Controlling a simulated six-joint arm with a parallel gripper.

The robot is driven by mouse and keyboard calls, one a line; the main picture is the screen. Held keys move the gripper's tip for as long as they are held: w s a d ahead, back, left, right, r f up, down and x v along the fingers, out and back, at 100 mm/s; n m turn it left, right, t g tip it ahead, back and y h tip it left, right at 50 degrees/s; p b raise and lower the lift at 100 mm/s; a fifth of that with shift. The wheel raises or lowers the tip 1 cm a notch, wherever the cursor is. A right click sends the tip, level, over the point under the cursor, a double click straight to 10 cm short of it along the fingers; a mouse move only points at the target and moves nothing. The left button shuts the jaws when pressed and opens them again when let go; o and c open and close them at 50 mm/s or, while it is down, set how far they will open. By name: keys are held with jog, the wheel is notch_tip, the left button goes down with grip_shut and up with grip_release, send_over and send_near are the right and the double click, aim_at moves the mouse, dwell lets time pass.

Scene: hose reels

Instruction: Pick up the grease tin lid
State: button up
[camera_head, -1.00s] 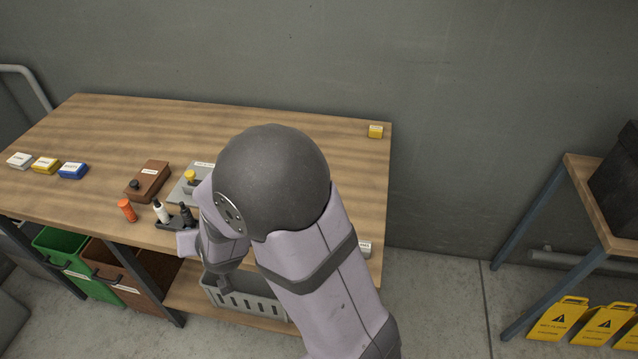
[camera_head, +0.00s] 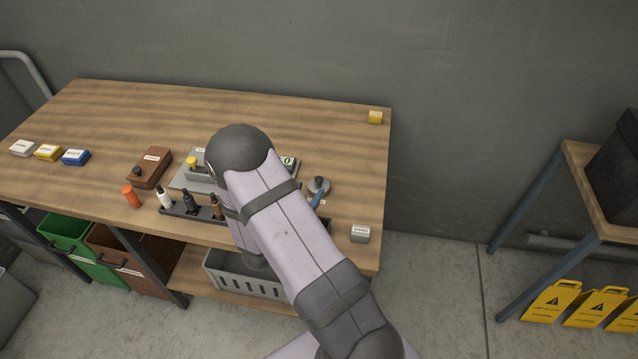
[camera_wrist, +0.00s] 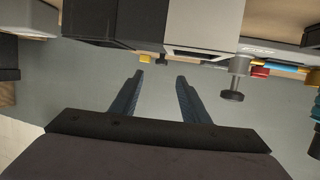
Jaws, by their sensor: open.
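A round grey metal piece with a dark knob (camera_head: 318,184) sits on the right part of the bench. It looks like the grease tin lid, but it is too small to tell whether a tin is under it. A blue-handled tool (camera_head: 317,199) lies right by it. My gripper's two fingers (camera_wrist: 160,80) show in the wrist view, apart and with nothing between them. In the head view my arm hides the gripper. The wrist view is turned over. A dark knob on a grey stem (camera_wrist: 232,95) hangs to the right of the fingers, apart from them; I cannot tell if it is the lid's.
A rack of bottles (camera_head: 178,209) stands at the bench's front edge, with an orange cylinder (camera_head: 131,197) to its left. A brown box (camera_head: 151,168) and a grey block (camera_head: 358,234) also stand on the bench (camera_head: 240,115). The back of the bench is mostly clear.

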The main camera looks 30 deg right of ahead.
aim_at(319, 179)
jog(key=shift+f+p+x, duration=0.15)
jog(key=shift+p+x, duration=0.7)
jog(key=shift+x, duration=0.85)
jog(key=shift+f+p+x, duration=0.15)
jog(key=shift+p+x, duration=0.7)
jog(key=shift+x, duration=0.85)
jog(key=shift+a, duration=0.1)
grip_shut()
